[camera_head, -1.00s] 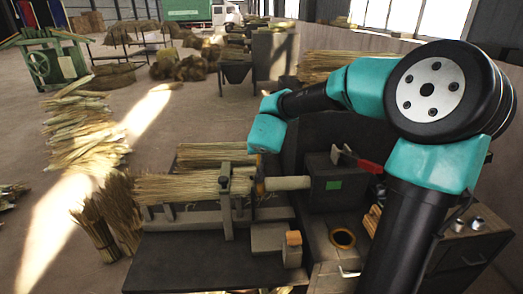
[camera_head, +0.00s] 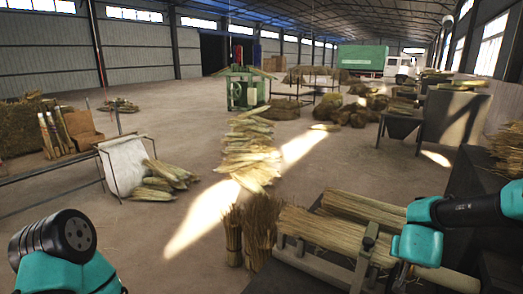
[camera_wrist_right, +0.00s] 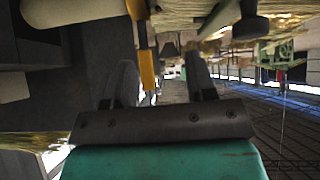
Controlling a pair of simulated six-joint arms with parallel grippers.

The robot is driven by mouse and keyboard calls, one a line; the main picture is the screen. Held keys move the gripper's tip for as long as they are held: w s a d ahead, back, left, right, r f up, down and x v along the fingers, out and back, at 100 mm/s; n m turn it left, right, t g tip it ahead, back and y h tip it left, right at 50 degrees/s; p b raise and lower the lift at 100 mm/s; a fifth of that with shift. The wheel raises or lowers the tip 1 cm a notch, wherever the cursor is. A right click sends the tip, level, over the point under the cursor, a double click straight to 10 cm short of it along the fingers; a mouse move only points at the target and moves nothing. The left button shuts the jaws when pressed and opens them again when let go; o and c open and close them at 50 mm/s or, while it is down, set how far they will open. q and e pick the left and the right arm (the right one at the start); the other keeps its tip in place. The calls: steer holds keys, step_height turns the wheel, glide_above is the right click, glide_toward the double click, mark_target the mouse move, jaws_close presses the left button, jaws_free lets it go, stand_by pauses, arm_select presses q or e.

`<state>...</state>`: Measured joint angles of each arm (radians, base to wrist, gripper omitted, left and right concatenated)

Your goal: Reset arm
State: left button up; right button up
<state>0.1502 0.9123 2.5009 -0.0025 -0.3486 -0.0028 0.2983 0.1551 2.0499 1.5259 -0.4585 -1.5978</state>
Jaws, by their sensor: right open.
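My right gripper (camera_wrist_right: 160,78) is open; its two grey fingers stand apart in the right wrist view. A yellow-ended tool part (camera_wrist_right: 147,70) shows between or just beyond the fingers; I cannot tell whether it touches them. In the head view my right arm comes in from the right, its wrist above the winding bench, with the gripper (camera_head: 402,276) partly hidden. A straw broom bundle (camera_head: 325,230) lies in the grey clamp frame (camera_head: 365,257) beside it. My left arm shows only as a joint at the lower left; its gripper is out of view.
Straw bundles stand upright (camera_head: 262,222) left of the bench. A straw pile (camera_head: 250,150) lies on the floor behind them. A white-covered rack (camera_head: 124,164) with a green machine (camera_head: 246,88) farther back stand left and centre. Open floor lies between the left arm and the bench.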

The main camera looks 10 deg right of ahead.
steer(key=s+a+f+n+g+y, duration=0.1)
steer(key=s+a+f+y, duration=0.1)
steer(key=a+f, duration=0.4)
steer(key=s+a+f+n+g+y, duration=0.1)
steer(key=a+f, duration=0.5)
steer(key=f, duration=0.7)
steer(key=s+a+f+n+g+y, duration=0.1)
steer(key=s+a+f+n+y, duration=0.1)
steer(key=a+f, duration=0.4)
steer(key=shift+s+f+g+y, duration=0.1)
steer(key=shift+s+f+y, duration=0.3)
steer(key=shift+f, duration=0.4)
steer(key=shift+s+f+g+y, duration=0.1)
steer(key=shift+s+f+y, duration=0.1)
steer(key=shift+s+f, duration=0.45)
steer(key=shift+s+f+g+y, duration=0.1)
steer(key=shift+s+f+y, duration=0.2)
steer(key=shift+f, duration=0.6)
steer(key=s+a+f+n+g+y, duration=0.1)
steer(key=s+a+f+g+y, duration=0.1)
steer(key=s+a+f, duration=0.3)
steer(key=shift+s+a+g, duration=0.4)
steer(key=shift+s+a, duration=0.35)
steer(key=shift+f, duration=0.1)
